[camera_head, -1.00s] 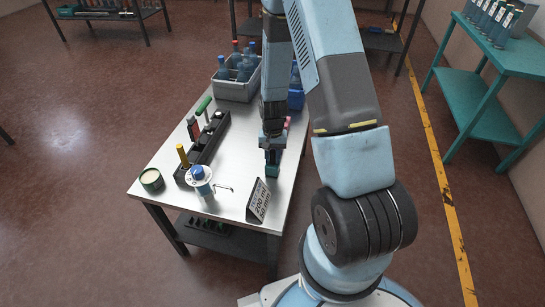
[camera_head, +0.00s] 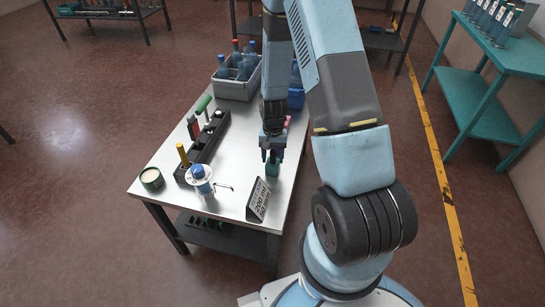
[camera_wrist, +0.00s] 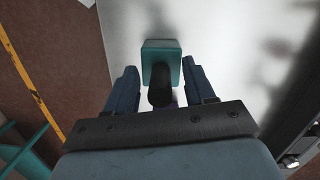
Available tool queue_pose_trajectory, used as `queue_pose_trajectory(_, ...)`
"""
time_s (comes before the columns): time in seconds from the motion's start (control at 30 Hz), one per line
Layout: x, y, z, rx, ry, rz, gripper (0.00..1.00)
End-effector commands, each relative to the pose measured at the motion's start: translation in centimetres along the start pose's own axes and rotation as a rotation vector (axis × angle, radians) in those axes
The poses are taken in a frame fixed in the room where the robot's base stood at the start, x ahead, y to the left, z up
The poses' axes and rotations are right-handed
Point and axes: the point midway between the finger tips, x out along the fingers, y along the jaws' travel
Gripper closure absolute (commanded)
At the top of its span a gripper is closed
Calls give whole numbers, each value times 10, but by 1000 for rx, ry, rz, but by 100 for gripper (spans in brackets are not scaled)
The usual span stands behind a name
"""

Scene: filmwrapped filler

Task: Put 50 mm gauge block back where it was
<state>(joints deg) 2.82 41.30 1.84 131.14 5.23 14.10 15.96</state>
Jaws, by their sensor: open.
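A teal block with a dark round knob on top, which looks like the 50 mm gauge block (camera_head: 272,171), stands on the steel table (camera_head: 232,190) near its right edge. The wrist view shows the same block (camera_wrist: 161,52) below my gripper. My gripper (camera_head: 273,158) is right over it and open. In the wrist view my two fingers (camera_wrist: 161,85) stand apart on either side of the dark knob, with a gap visible on both sides. Whether the block has a marked place on the table cannot be told.
A black sign (camera_head: 258,200) reading 200 ml and 50 mm stands in front of the block. A blue-capped container (camera_head: 200,180), a round tin (camera_head: 151,178) and a black rack of tools (camera_head: 205,145) are to the left. A grey bottle crate (camera_head: 236,88) is behind.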

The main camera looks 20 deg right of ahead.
Motion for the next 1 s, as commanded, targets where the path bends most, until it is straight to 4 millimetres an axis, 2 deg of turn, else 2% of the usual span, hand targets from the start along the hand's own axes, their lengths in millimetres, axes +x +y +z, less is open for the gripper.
queue_pose_trajectory(0.17, -19, 0, -1, 0, 4, -1, 46)
queue_pose_trajectory(0.7, -100, 0, -1, 0, 3, -1, 46)
queue_pose_trajectory(1.0, -122, 0, 0, -2, 5, -2, 46)
